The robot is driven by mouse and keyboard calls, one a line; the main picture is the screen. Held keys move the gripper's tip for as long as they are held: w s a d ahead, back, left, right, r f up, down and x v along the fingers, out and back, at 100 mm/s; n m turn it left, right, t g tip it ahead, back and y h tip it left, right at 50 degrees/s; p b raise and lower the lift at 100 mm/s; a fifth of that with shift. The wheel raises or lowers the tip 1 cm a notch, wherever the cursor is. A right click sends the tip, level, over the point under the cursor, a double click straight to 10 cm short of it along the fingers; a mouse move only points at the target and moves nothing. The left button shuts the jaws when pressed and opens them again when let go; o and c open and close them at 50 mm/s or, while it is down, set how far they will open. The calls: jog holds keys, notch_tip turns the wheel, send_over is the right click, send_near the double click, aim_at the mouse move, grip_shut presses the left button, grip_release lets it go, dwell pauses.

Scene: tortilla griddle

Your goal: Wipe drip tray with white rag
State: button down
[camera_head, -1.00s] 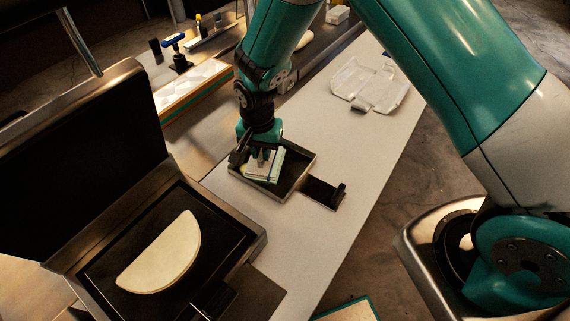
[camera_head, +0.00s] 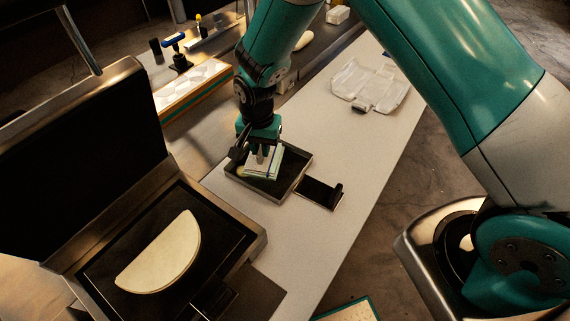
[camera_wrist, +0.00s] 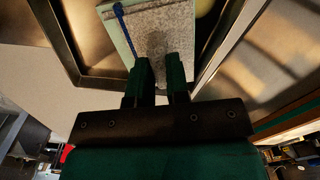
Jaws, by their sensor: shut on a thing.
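The drip tray (camera_head: 289,187) is a dark shallow tray with a metal rim on the pale counter; its rim also shows in the wrist view (camera_wrist: 68,50). A folded pale rag (camera_head: 262,165) with a blue stripe lies inside it. In the wrist view the rag (camera_wrist: 160,30) looks greyish and speckled, with the blue stripe near its left edge. My gripper (camera_head: 262,153) points down into the tray and is shut on the rag. Its fingers (camera_wrist: 158,75) meet the rag's near part. The tray floor under the rag is hidden.
An open griddle (camera_head: 240,240) with a folded tortilla (camera_head: 160,255) stands at the left. A dark tray handle (camera_head: 320,192) extends right. A clear plastic container (camera_head: 370,85) lies farther back on the counter. The counter in front of the tray is clear.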

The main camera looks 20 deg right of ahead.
jog(key=shift+s+a+f, duration=0.1)
jog(key=shift+s+f, duration=0.05)
jog(key=shift+s, duration=0.1)
jog(key=shift+s+a, duration=0.7)
jog(key=shift+a, duration=0.25)
jog(key=shift+w+d, duration=0.1)
jog(key=shift+w+d+r, duration=0.25)
jog(key=shift+w+d, duration=0.65)
jog(key=shift+d, duration=0.1)
jog(key=c, duration=1.3)
grip_release()
jog(key=shift+c, duration=0.2)
jog(key=shift+f+b, duration=0.45)
jog(key=shift+f, duration=0.3)
jog(key=shift+c, duration=0.3)
